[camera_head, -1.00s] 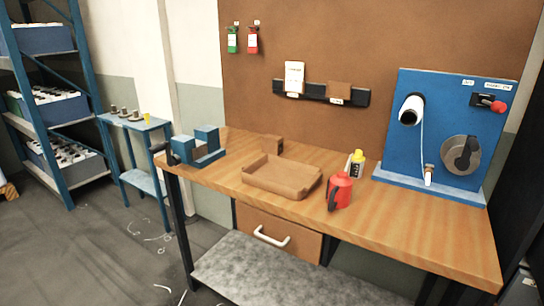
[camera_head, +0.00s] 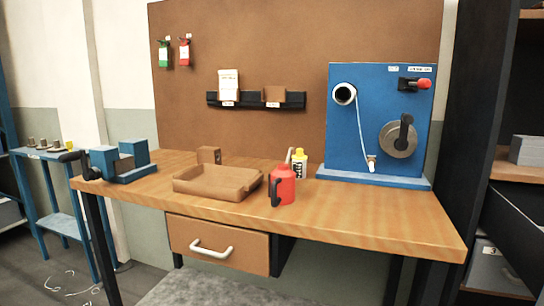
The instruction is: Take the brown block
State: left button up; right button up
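A small brown block (camera_head: 209,155) stands on the wooden workbench (camera_head: 350,215), behind the brown tray. It has a small dark mark on its front face. A second brown, block-like piece (camera_head: 273,95) sits on the black wall rail above the bench. I cannot tell from the view which of the two the task names. Neither of my grippers shows in the view.
A shallow brown tray (camera_head: 215,194) lies in front of the small block. A blue vise-like fixture (camera_head: 122,165) is at the bench's left end. A red can (camera_head: 282,187), a yellow bottle (camera_head: 299,162) and a blue panel (camera_head: 350,130) stand to the right. The bench's front right is clear.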

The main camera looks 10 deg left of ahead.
aim_at(206, 155)
jog(key=i+j+z, duration=0.1)
jog(key=j+z, duration=0.9)
